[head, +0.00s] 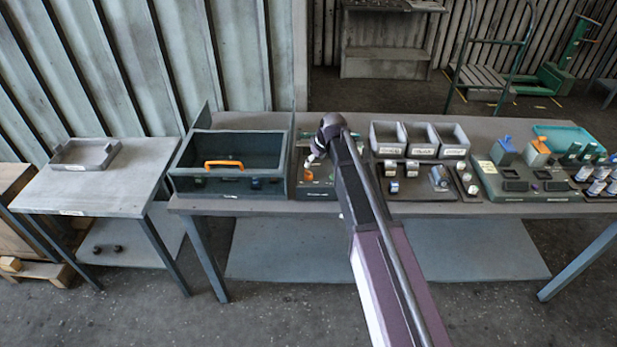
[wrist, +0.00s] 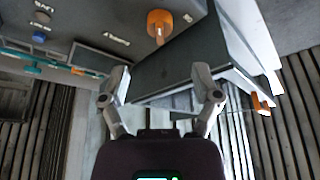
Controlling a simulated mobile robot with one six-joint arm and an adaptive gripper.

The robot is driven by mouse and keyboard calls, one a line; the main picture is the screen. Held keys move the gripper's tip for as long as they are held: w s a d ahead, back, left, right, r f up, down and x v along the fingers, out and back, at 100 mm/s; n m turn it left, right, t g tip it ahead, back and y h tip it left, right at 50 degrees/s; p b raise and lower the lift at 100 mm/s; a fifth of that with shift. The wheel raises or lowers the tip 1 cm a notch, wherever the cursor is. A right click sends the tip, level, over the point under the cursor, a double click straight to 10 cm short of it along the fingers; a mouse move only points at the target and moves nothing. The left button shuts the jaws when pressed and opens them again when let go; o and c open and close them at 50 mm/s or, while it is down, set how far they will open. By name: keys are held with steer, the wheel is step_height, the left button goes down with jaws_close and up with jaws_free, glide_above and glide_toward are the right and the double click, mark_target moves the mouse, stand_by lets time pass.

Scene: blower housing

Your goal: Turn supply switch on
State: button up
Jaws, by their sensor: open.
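A small control panel (head: 318,190) stands on the bench just right of the dark housing, partly hidden by my arm. In the wrist view an orange knob with a pale mark (wrist: 160,22) sits on a grey surface; I cannot tell for sure that it is the supply switch. My gripper (wrist: 160,90) is open, its two fingers apart with nothing held between them. The orange knob lies beyond the fingertips, apart from them. In the head view my gripper (head: 317,155) is over the panel area, small and partly hidden by its own wrist.
The dark housing (head: 180,178) with an orange handle (head: 223,164) is close on the left. Grey bins (head: 421,151) and small parts stand right of my arm. A green fixture board (head: 525,192) is farther right. A side table (head: 85,190) stands left.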

mark_target(309, 172)
steer(key=shift+b+x, duration=3.5)
steer(key=shift+x, duration=0.6)
jaws_close()
